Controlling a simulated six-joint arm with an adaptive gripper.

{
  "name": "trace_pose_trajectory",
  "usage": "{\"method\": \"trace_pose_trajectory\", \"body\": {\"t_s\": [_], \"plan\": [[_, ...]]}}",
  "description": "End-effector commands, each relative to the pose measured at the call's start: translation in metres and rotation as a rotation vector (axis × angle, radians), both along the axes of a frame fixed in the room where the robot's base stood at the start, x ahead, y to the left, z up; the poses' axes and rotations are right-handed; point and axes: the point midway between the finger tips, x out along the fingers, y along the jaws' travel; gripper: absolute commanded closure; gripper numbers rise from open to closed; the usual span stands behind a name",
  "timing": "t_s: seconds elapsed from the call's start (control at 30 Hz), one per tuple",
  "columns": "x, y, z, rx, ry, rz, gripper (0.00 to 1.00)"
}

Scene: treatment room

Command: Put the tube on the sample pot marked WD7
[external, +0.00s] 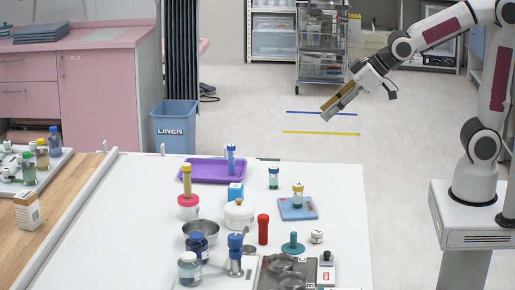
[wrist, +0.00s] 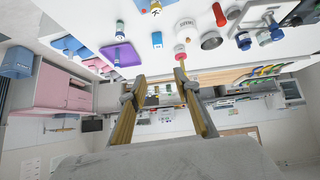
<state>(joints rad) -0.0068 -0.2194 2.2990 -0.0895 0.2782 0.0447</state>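My gripper (external: 340,98) is up in the air to the right of the white table, empty. In the wrist view its two fingers (wrist: 160,112) stand apart with nothing between them. A yellow-capped tube (external: 187,182) stands upright at the table's left, on or just behind a pink round pot (external: 188,207). A blue-capped tube (external: 231,158) stands at the purple tray. Blue-lidded jars (external: 198,246) stand at the front. The WD7 mark is not legible on any pot.
The purple tray (external: 205,178), blue cube (external: 235,192), white lidded pot (external: 239,222), steel bowl (external: 190,231), red cylinder (external: 263,230) and teal stand (external: 293,248) crowd the middle. A tray of metal dishes (external: 263,279) is at the front.

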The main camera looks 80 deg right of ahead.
Motion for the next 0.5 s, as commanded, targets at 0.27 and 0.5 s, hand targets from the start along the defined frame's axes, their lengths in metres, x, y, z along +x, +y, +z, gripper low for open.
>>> {"method": "trace_pose_trajectory", "body": {"t_s": [0.27, 0.5], "plan": [[-0.074, -0.002, 0.005, 0.009, 0.089, -0.018, 0.68], [-0.139, -0.001, 0.0, 0.022, 0.172, -0.026, 0.68]]}}
